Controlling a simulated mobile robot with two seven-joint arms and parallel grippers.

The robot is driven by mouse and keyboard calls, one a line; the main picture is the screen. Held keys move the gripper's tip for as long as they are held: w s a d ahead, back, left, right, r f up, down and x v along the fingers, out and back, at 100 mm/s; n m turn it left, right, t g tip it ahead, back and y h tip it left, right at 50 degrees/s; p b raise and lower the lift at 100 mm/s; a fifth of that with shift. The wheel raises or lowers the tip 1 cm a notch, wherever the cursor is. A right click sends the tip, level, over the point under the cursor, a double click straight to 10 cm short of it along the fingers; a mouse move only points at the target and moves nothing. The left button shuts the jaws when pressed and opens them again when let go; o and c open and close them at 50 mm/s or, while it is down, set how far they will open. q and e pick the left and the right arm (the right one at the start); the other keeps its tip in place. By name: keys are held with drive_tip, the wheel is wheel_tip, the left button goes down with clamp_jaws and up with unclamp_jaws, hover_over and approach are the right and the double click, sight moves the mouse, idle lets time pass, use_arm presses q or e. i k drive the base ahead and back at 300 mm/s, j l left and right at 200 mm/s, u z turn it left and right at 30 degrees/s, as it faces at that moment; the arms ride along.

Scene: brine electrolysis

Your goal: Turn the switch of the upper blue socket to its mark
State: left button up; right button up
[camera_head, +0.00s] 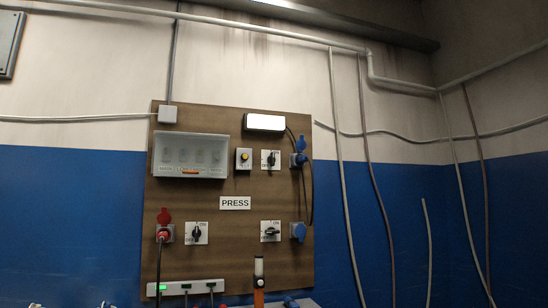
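The upper blue socket (299,157) is at the upper right of a brown wooden board. Its blue lid is raised, and a dark cable runs at it; a plug seems to be in it. Its switch (271,159) is a white plate with a black knob, just left of the socket. The knob looks roughly upright; its small marks are too blurred to read surely. The lower blue socket (298,232) has a similar switch (270,231) beside it, with its knob lying nearly sideways. Neither of my grippers shows in the head view.
The wooden board (235,260) hangs on a blue and white wall. It also bears a red socket (165,233) with a switch (197,233), a clear-fronted box (190,155), a yellow button (244,158), a lit lamp (264,123), a PRESS sign (235,203) and a power strip (186,287).

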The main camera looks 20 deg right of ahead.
sight(272, 159)
drive_tip(key=i+l+u, duration=0.15)
drive_tip(key=i+l, duration=0.2)
drive_tip(key=i+l+u, duration=0.1)
drive_tip(key=i+l, duration=0.2)
drive_tip(key=i+l+u, duration=0.15)
drive_tip(key=i+l, duration=0.15)
drive_tip(key=l, duration=0.2)
drive_tip(key=i+l+u, duration=0.1)
drive_tip(key=i+l, duration=0.15)
drive_tip(key=l, duration=0.2)
